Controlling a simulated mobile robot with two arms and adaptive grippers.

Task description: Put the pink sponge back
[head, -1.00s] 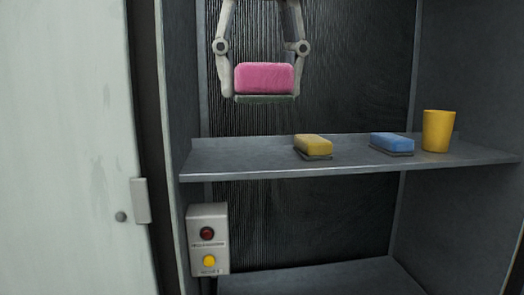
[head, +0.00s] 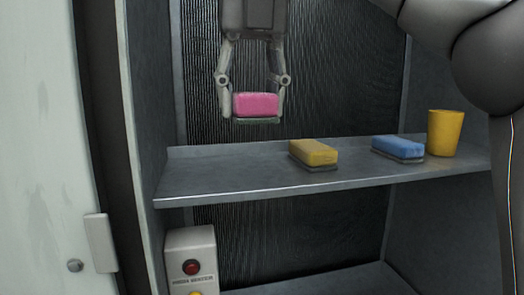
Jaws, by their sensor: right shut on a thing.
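The pink sponge (head: 256,104), with a dark green underside, is held level between the fingers of my right gripper (head: 254,108). The gripper is shut on its two ends and points down. The sponge hangs above the left part of the grey shelf (head: 215,181), with a gap beneath it. A yellow sponge (head: 314,152) and a blue sponge (head: 398,147) lie on the shelf to the right of it. My left gripper is not in view.
A yellow cup (head: 445,132) stands at the shelf's right end. The shelf left of the yellow sponge is bare. A control box (head: 190,250) with a red and a yellow button is below. A pale door (head: 55,140) stands at left. My arm fills the upper right.

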